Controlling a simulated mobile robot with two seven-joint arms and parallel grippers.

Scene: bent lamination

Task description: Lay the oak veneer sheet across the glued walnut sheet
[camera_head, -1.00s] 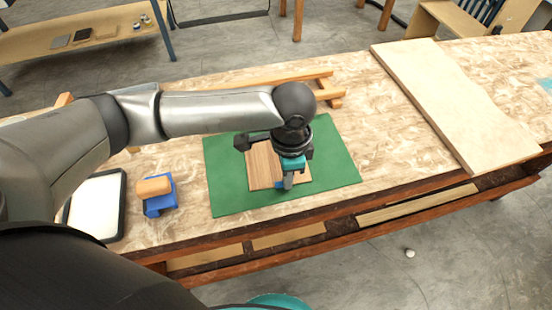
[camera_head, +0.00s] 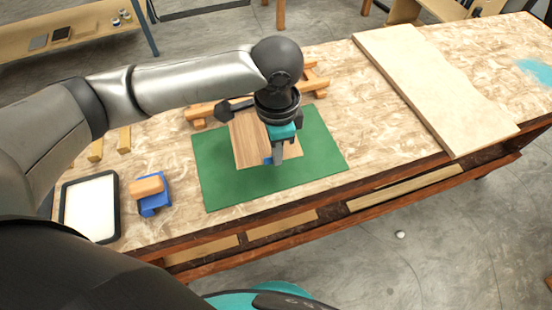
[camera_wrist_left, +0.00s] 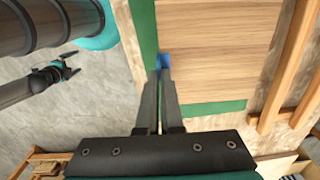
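A light brown striped wood sheet (camera_head: 252,140), which looks like the oak veneer, shows over the green mat (camera_head: 225,190). It fills the top of the left wrist view (camera_wrist_left: 220,50). My left gripper (camera_head: 277,160) points down at its near edge, by a small blue tab (camera_head: 267,160). In the left wrist view its fingers (camera_wrist_left: 160,74) are close together at the blue tab (camera_wrist_left: 163,61) and appear shut on it. No separate darker walnut sheet can be made out. My right gripper (camera_wrist_left: 66,68) shows at the left of the wrist view, fingers apart, empty, over the floor.
A white tray with a black rim (camera_head: 90,208) and a blue tool with a wooden top (camera_head: 153,195) stand left of the mat. A wooden frame (camera_head: 315,82) lies behind the mat. A pale board (camera_head: 430,88) lies to the right. Bare bench shows between.

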